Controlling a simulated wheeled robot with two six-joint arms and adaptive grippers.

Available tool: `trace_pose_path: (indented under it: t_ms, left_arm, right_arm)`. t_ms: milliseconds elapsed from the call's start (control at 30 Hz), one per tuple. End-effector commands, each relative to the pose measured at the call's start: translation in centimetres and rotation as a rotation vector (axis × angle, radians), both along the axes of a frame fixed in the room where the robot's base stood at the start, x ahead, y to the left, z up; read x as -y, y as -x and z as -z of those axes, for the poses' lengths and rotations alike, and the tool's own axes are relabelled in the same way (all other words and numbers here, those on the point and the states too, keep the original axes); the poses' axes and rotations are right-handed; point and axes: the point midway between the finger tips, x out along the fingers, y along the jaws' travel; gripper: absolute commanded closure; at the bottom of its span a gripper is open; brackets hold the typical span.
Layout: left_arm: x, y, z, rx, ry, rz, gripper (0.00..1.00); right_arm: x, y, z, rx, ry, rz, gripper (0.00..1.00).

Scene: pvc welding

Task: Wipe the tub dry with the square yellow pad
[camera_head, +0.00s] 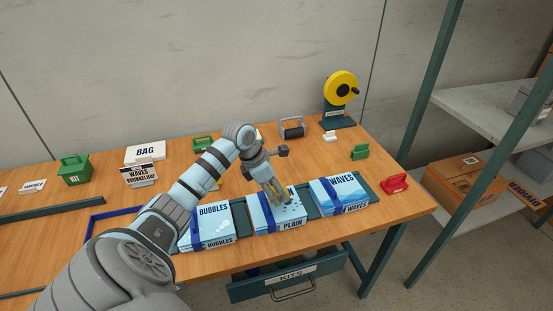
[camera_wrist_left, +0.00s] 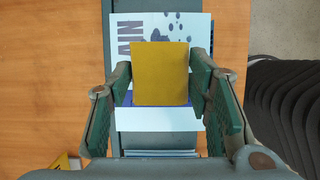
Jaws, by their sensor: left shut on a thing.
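My left gripper (camera_head: 281,194) is over the middle tub, marked PLAIN (camera_head: 291,224), with a blue band across it. In the wrist view the gripper is shut on a square yellow pad (camera_wrist_left: 160,74), held between the green finger faces. The tub's pale lid (camera_wrist_left: 203,32) lies beneath the pad, with dark wet-looking spots beyond the pad's far edge. The pad hides the middle of the lid, and I cannot tell whether it touches it. My right gripper is not in view.
The BUBBLES tub (camera_head: 205,218) stands to the left and the WAVES tub (camera_head: 342,191) to the right on the same dark strip. A KITS drawer (camera_head: 257,287) sits below.

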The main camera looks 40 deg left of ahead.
Motion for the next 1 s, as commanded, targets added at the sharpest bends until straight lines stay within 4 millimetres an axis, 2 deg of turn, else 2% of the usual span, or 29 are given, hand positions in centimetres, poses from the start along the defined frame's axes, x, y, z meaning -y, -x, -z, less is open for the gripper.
trace_pose_path:
  t_ms: [100,500,1000]
  left_arm:
    - [-0.2,0.2,-1.4,0.000,-0.002,-0.004,0.77]
    - [-0.6,0.5,-4.7,0.000,-0.001,-0.013,0.77]
    - [-0.7,0.6,-4.9,-0.001,-0.001,-0.015,0.77]
  right_arm:
    - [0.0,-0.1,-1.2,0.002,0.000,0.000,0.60]
    - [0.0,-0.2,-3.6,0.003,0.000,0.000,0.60]
    - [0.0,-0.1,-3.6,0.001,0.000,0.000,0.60]
